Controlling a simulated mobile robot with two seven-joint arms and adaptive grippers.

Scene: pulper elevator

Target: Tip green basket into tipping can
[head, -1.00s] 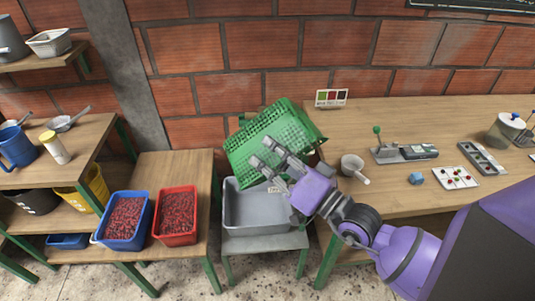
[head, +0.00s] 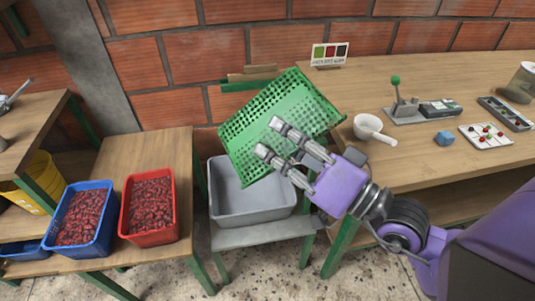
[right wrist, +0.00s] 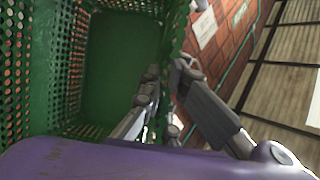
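The green perforated basket (head: 285,112) is tilted in the air above the grey tub (head: 228,208) in the head view. My right gripper (head: 269,139) has its fingers on the basket's near side. In the right wrist view, the basket's wall and inside (right wrist: 120,60) fill the left half, and the fingers (right wrist: 170,95) sit on either side of its edge, shut on it. No contents show in the visible part of the basket. The grey tub is open, looks empty and is partly covered by the basket. Nothing in view is clearly marked as the tipping can. My left gripper is out of view.
A blue bin (head: 83,222) and a red bin (head: 150,203) of red cherries stand on the left bench (head: 150,150). A brick wall stands behind.

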